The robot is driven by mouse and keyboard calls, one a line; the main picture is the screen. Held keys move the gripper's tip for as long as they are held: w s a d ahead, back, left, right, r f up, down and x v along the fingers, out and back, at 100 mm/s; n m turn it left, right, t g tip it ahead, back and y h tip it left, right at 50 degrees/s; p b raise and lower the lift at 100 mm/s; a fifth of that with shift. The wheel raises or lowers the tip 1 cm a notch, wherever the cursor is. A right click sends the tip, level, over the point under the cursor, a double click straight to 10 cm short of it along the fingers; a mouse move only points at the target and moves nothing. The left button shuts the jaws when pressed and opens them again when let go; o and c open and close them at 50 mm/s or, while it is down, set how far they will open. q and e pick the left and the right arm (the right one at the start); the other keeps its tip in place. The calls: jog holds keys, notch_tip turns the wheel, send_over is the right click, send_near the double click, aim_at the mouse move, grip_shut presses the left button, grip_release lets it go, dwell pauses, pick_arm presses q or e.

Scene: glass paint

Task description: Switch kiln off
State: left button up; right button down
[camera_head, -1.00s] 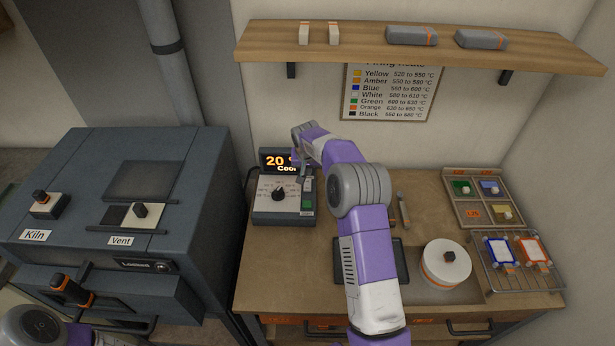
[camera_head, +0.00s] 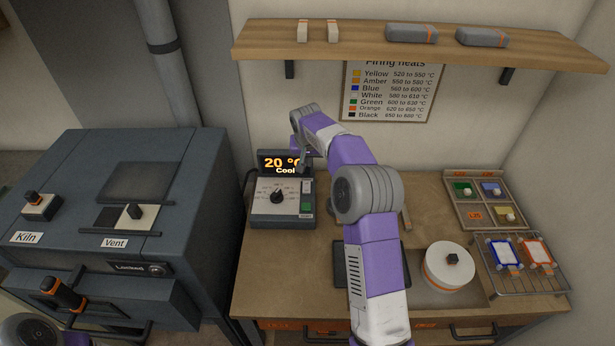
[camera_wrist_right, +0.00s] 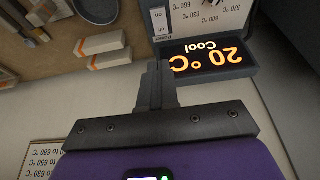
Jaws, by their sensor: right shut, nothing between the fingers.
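The kiln (camera_head: 190,200) is the dark box at the left, with a "Kiln" label and a knob (camera_head: 40,206) on top. Its controller (camera_head: 268,212) stands on the bench, with a dial (camera_head: 278,196), a white switch plate (camera_head: 307,186) and a green part (camera_head: 307,206) at its right. The display (camera_head: 280,163) reads 20 °C and Cool; it appears upside down in the right wrist view (camera_wrist_right: 205,55). My right gripper (camera_head: 304,166) is shut and empty, just in front of the display's right side. Its closed fingers also show in the wrist view (camera_wrist_right: 158,72). My left gripper is out of view.
A wooden shelf (camera_head: 360,42) overhangs the back of the bench. A white round turntable (camera_head: 450,268), a glass-piece rack (camera_head: 525,280) and a paint tray (camera_head: 450,214) stand at the right. My right forearm covers the bench middle.

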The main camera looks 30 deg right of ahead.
aim_at(308, 183)
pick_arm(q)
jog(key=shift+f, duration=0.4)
pick_arm(e)
jog(key=shift+w+d, duration=0.15)
jog(key=shift+d, duration=0.05)
jog(key=shift+r, duration=0.1)
jog(key=x, duration=1.4)
jog(key=shift+s+a+p, duration=0.2)
jog(key=shift+s+p, duration=0.1)
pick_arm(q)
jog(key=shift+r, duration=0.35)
